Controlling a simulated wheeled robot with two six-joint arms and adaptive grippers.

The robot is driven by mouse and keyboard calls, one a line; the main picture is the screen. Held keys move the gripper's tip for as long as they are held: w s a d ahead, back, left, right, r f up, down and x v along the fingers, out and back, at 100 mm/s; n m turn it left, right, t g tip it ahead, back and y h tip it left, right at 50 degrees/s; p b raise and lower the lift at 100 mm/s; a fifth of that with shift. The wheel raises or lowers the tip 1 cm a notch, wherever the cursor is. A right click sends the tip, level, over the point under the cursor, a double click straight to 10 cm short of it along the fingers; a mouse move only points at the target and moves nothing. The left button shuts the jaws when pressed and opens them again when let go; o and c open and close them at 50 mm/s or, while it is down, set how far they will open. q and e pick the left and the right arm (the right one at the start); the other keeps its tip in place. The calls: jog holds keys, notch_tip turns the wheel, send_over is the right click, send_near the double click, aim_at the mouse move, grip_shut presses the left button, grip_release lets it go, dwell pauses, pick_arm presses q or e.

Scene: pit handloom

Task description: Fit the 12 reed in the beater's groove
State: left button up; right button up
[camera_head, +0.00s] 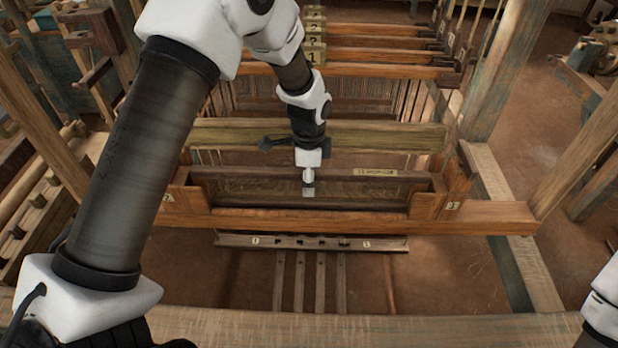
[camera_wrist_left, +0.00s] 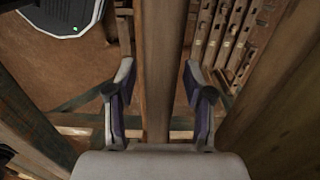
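The beater's long wooden beam (camera_head: 330,218) lies across the middle of the head view between wooden end blocks. A dark wooden bar (camera_head: 250,174) with a pale label, too small to read surely, runs lengthwise just behind and above it; I take it for the reed's upper edge. Whether it sits in the groove is hidden. My left gripper (camera_head: 308,183) points down at the bar's middle. In the left wrist view its fingers (camera_wrist_left: 160,100) stand apart on both sides of a wooden bar (camera_wrist_left: 160,50), with gaps showing. My right gripper is out of view.
An olive-green beam (camera_head: 400,135) spans behind the beater, with numbered frames (camera_head: 380,57) further back. A slotted rail (camera_head: 230,240) and treadles (camera_head: 320,280) lie in front and below. Thick loom posts (camera_head: 505,65) stand at the sides. A wide front beam (camera_head: 400,328) crosses the bottom.

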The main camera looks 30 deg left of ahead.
pick_arm(q)
notch_tip(320, 180, up, 8)
jog(key=shift+r, duration=0.1)
notch_tip(320, 180, up, 7)
jog(key=p, duration=0.6)
jog(key=shift+p, duration=0.4)
dwell(1.2)
